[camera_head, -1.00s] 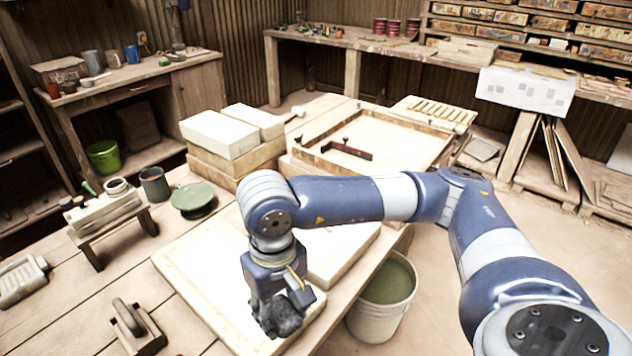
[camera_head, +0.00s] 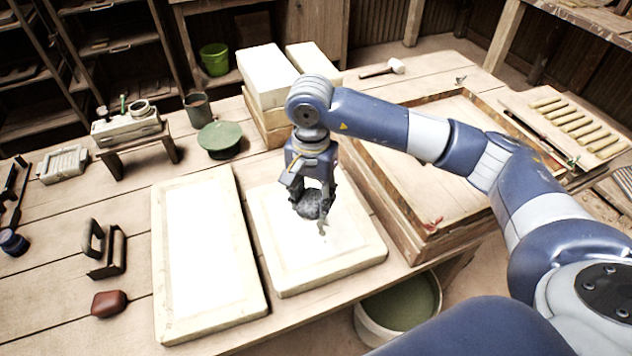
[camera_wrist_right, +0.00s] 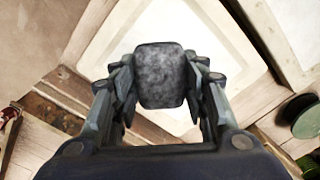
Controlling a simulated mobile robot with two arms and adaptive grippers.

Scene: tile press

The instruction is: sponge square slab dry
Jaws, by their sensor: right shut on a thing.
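The square slab (camera_head: 335,268), white with a cream raised border, lies flat on the workbench in the head view. My right gripper (camera_head: 317,210) is over its back half, pointing down, shut on a dark grey mottled sponge (camera_head: 310,204). In the right wrist view the sponge (camera_wrist_right: 160,75) sits between the two fingers, with the white slab (camera_wrist_right: 215,45) behind it. I cannot tell whether the sponge touches the slab. The gripper hides part of the slab's surface. My left gripper is not in view.
A longer rectangular slab (camera_head: 205,315) lies left of the square one. A wooden frame (camera_head: 415,240) stands close on the right. A bucket of greenish liquid (camera_head: 400,305) is below the front edge. A green round stand (camera_head: 220,138) and white blocks (camera_head: 262,75) are behind.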

